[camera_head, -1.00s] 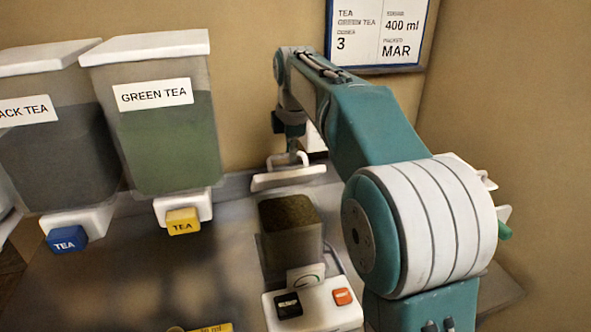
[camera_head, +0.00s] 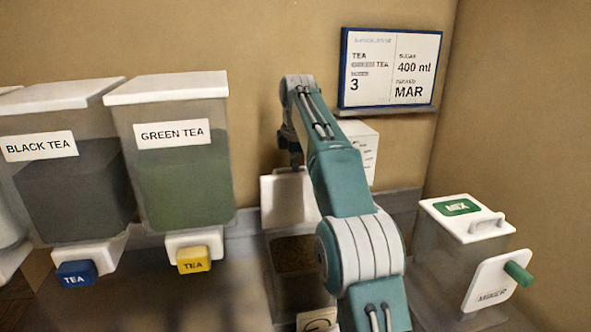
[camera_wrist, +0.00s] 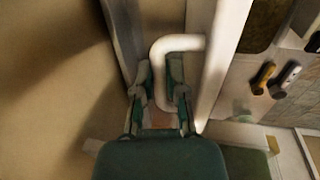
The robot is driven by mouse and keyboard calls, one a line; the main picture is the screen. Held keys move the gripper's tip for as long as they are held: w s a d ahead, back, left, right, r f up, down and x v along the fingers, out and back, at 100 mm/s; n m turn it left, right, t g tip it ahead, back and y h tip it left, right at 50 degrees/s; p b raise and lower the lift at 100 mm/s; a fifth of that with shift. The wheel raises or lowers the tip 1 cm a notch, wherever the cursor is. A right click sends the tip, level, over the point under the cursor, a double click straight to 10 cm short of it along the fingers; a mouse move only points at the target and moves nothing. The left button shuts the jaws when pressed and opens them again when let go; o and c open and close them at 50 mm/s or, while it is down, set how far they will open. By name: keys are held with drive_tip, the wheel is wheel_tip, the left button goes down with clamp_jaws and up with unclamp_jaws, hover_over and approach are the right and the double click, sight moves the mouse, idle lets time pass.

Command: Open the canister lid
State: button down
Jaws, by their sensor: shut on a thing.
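The canister (camera_head: 283,290) is a clear box with brown contents, and its top is uncovered. Its white lid (camera_head: 287,200) stands nearly upright at the back edge of the opening. My gripper (camera_head: 290,160) is behind the top of the lid, mostly hidden by it and by my arm. In the wrist view my gripper (camera_wrist: 160,90) is shut on the lid's white loop handle (camera_wrist: 180,43), with a finger on either side of it. The lid (camera_wrist: 218,65) shows edge-on beside the handle there, with the dark canister contents (camera_wrist: 262,22) beyond it.
Black tea (camera_head: 75,190) and green tea (camera_head: 178,180) dispensers stand at the left with blue and yellow taps. A white-lidded mixer box (camera_head: 465,245) stands at the right. The wall is close behind, with a recipe board (camera_head: 388,68) and a white box (camera_head: 362,150).

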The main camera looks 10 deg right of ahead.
drive_tip(key=shift+w+f, duration=0.15)
drive_tip(key=shift+w, duration=0.1)
idle(0.3)
drive_tip(key=c, duration=0.7)
unclamp_jaws()
